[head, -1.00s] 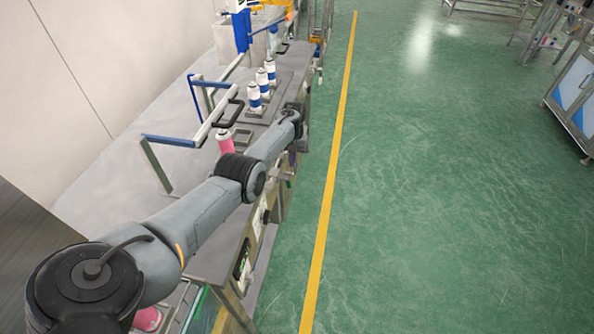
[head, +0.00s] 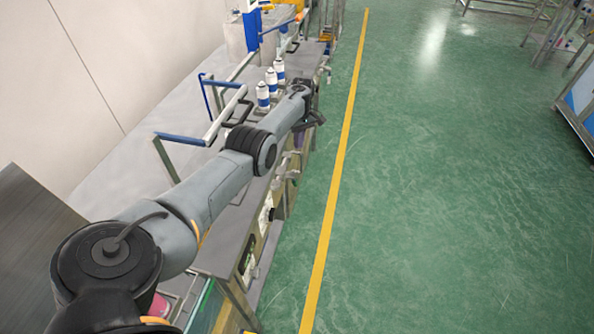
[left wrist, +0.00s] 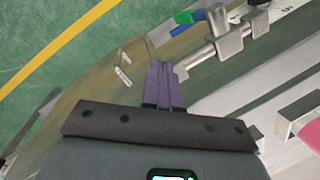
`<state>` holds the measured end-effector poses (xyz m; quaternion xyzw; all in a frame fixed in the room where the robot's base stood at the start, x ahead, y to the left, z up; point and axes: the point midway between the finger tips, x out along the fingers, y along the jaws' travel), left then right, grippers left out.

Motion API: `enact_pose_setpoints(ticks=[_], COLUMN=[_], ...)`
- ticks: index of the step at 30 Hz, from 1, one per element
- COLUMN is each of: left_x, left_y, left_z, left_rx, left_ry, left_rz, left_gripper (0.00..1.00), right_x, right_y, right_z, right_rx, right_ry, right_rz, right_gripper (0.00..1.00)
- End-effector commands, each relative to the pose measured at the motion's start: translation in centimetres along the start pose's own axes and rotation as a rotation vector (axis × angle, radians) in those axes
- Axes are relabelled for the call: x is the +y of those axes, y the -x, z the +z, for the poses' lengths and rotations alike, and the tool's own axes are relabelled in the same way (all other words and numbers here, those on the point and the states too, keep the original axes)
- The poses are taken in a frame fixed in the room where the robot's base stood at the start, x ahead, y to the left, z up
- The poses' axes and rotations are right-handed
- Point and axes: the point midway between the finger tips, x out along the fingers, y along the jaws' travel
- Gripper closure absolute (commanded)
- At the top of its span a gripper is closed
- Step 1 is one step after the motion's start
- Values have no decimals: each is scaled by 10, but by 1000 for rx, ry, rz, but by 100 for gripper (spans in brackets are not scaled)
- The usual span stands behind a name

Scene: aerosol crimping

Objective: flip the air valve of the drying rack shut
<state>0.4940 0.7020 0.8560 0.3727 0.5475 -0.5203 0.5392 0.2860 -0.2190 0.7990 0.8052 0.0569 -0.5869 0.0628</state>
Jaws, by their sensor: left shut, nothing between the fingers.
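In the left wrist view a metal pipe fitting with a valve (left wrist: 217,22) sticks out from the bench's front. A blue and green lever (left wrist: 186,17) shows at its upper end. My left gripper (left wrist: 162,72) has purple fingers that are shut and empty. Its fingertips are close beside the open end of the fitting; I cannot tell whether they touch. In the head view the left gripper (head: 299,139) points down at the bench's front edge. The arm hides part of the bench front there. My right gripper is not in view.
Several white and blue cans (head: 271,80) stand on the bench (head: 215,165). A blue and white rail frame (head: 180,139) stands on the bench top. A pink object (left wrist: 309,128) shows at the right in the left wrist view. The green floor (head: 430,200) beside the bench is clear.

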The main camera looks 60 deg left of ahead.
Motion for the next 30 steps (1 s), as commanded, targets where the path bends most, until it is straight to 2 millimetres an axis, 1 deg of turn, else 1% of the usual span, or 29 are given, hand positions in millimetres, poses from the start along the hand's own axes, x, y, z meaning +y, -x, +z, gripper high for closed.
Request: enact_pose_setpoints(ticks=[1,3,6,10,12,15,17,19,23,26,30], left_x=[-1,-3,-4,-4,-1,2,3,3,2,1,2], left_y=[-2,-3,-3,-2,1,6,4,-2,-23,-43,-74], left_z=[0,2,3,4,4,4,5,6,6,7,8], left_rx=[-4,-11,-13,-17,-19,-22,-24,-23,-23,-23,-23], left_ry=[119,287,493,688,705,700,698,697,696,696,694], left_rz=[-10,-23,-39,-52,-44,-30,-27,-26,-28,-29,-28], left_gripper=[100,100,100,100,100,100,100,100,100,100,100], right_x=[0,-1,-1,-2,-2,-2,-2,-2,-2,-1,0], right_y=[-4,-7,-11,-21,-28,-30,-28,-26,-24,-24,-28], right_z=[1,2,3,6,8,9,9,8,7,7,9], right_rx=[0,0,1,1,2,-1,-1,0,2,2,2], right_ry=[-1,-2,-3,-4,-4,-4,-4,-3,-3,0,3], right_rz=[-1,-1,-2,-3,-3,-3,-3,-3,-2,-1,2], right_gripper=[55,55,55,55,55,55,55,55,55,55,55])
